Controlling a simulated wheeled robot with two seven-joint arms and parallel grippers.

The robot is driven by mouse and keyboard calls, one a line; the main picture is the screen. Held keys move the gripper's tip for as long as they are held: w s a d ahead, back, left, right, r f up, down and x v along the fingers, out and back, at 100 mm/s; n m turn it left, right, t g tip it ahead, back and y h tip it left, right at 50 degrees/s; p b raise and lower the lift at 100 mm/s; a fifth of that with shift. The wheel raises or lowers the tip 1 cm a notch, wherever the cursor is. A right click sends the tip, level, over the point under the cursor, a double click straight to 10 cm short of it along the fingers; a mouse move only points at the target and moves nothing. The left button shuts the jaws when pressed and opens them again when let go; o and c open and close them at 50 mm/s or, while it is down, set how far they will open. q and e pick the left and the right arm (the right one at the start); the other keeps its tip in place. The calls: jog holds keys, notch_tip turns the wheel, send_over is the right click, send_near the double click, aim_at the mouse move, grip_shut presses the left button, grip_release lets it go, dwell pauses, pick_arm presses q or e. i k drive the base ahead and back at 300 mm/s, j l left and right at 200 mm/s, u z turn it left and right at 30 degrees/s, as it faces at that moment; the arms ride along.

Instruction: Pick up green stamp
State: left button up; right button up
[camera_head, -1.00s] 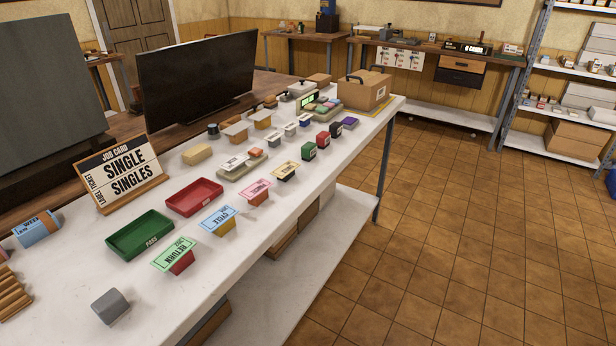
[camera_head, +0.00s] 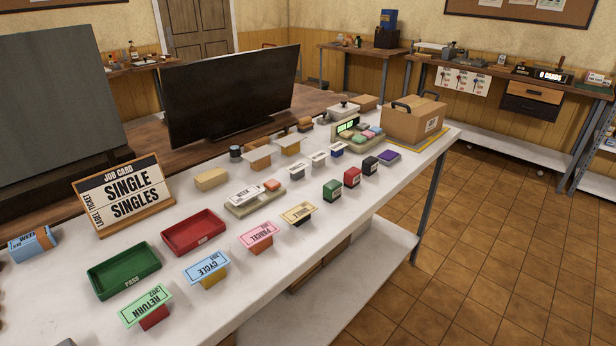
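A small green stamp (camera_head: 332,190) stands on the white table (camera_head: 374,210) near its right-hand long edge. The green stamp stands apart from the red one. Neither of my grippers shows in the head view.
Labelled cards on blocks, such as the yellow card (camera_head: 299,213), line the table edge nearer me. A green tray (camera_head: 124,270), a red tray (camera_head: 193,233) and a job card sign (camera_head: 124,195) stand left. A cardboard box (camera_head: 413,121) is at the far end. Tiled floor lies clear on the right.

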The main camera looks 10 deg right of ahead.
aim_at(332, 190)
jog(key=i+l+u, duration=0.3)
jog(key=l+u, duration=0.2)
jog(key=l, duration=0.2)
jog(key=i+l+u, duration=0.15)
jog(key=l+u, duration=0.35)
jog(key=l, duration=0.2)
jog(key=l+u, duration=0.5)
jog(key=l, duration=0.3)
jog(key=k+l+u, duration=0.1)
jog(key=l+u, duration=0.4)
jog(key=l, duration=0.3)
jog(key=k+l+u, duration=0.25)
jog(key=l+u, duration=0.2)
jog(key=l, duration=0.3)
